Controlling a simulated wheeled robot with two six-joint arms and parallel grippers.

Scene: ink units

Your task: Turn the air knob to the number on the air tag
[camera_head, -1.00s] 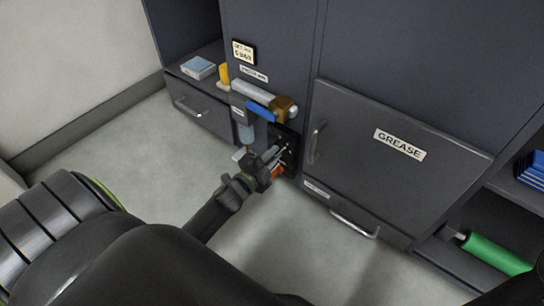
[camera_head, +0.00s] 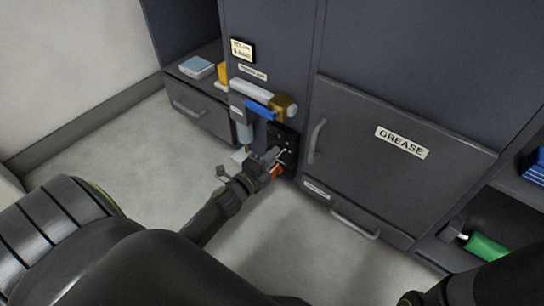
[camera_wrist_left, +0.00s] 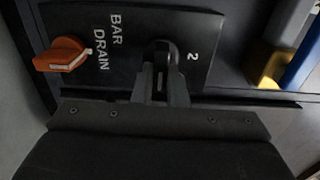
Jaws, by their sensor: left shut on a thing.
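A black control panel (camera_head: 285,135) is on the cabinet front. In the left wrist view, the panel (camera_wrist_left: 200,25) carries the words BAR and DRAIN and a number 2. My left gripper (camera_head: 270,160) is at this panel. In the left wrist view, my left gripper (camera_wrist_left: 160,88) is shut on a dark knob (camera_wrist_left: 160,48) between DRAIN and the 2. The fingers hide much of the knob, and I cannot see its pointer. A cream tag (camera_head: 242,50) is higher on the cabinet; its writing is too small to read.
An orange drain knob (camera_wrist_left: 62,53) is beside the held knob. Above the panel are a blue lever (camera_head: 260,109) and a brass block (camera_head: 284,106). The GREASE door (camera_head: 370,165) is shut at the right. A green cylinder (camera_head: 488,247) lies on a low shelf.

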